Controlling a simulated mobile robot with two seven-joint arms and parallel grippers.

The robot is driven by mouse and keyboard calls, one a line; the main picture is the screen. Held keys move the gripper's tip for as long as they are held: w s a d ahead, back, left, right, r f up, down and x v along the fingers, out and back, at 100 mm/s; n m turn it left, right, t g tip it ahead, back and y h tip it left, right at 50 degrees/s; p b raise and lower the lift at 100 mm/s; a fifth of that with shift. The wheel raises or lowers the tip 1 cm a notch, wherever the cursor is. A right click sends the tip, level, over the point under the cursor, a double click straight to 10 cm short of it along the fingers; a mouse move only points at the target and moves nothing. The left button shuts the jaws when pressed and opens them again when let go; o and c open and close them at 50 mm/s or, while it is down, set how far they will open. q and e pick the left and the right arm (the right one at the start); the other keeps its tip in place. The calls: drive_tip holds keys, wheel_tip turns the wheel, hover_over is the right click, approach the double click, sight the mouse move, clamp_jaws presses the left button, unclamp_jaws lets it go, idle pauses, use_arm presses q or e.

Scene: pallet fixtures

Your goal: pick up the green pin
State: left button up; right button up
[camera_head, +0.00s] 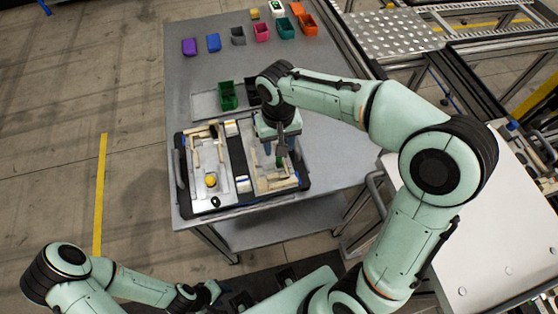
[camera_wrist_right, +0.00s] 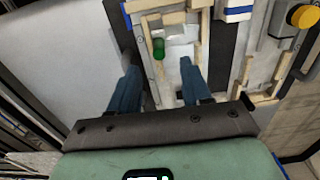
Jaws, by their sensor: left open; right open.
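The green pin (camera_wrist_right: 158,48) stands on the right half of the pallet fixture, in a pale area between wooden strips. In the head view a small part of the green pin (camera_head: 279,161) shows below my right gripper (camera_head: 275,151). My right gripper is open over the fixture. In the right wrist view its blue fingers (camera_wrist_right: 160,66) are apart, with the pin between and just beyond their tips. No contact shows. My left gripper (camera_head: 213,289) is open and empty at the lower left, away from the table.
The black-rimmed fixture (camera_head: 178,170) holds wooden strips and a yellow knob (camera_head: 211,180). A green bin (camera_head: 227,95) stands just behind it, partly beside a dark bin. Several coloured bins line the table's far side. The grey table (camera_head: 330,140) is clear right of the fixture.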

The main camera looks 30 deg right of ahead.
sight(279, 162)
wheel_tip(279, 162, down, 5)
drive_tip(key=shift+s+f, duration=0.1)
drive_tip(key=shift+c, duration=0.3)
clamp_jaws()
